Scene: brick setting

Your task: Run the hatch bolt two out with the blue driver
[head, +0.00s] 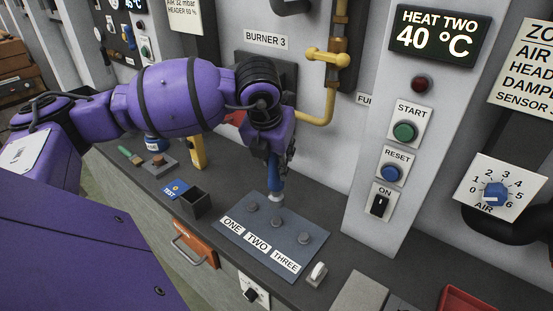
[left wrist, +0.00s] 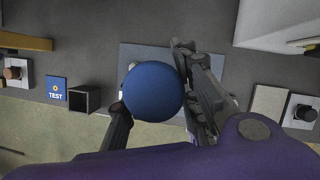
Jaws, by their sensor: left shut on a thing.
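The hatch plate (head: 235,232) is a blue-grey panel on the counter with labels ONE, TWO and THREE. Bolt one (head: 253,208), bolt two (head: 276,222) and bolt three (head: 304,238) show as dark round heads. My left gripper (head: 279,158) is shut on the blue driver (head: 275,180), upright over the plate's back edge, behind bolt two in the picture. I cannot tell whether its tip touches the plate. In the left wrist view the driver's round blue handle end (left wrist: 154,91) sits between the fingers and hides the tip and bolts. My right gripper is out of view.
A small black open box (head: 197,203) and a blue TEST card (head: 175,189) stand left of the plate. A white switch (head: 317,273) is at its right. A yellow pipe (head: 329,100) and the START/RESET panel (head: 403,150) rise behind.

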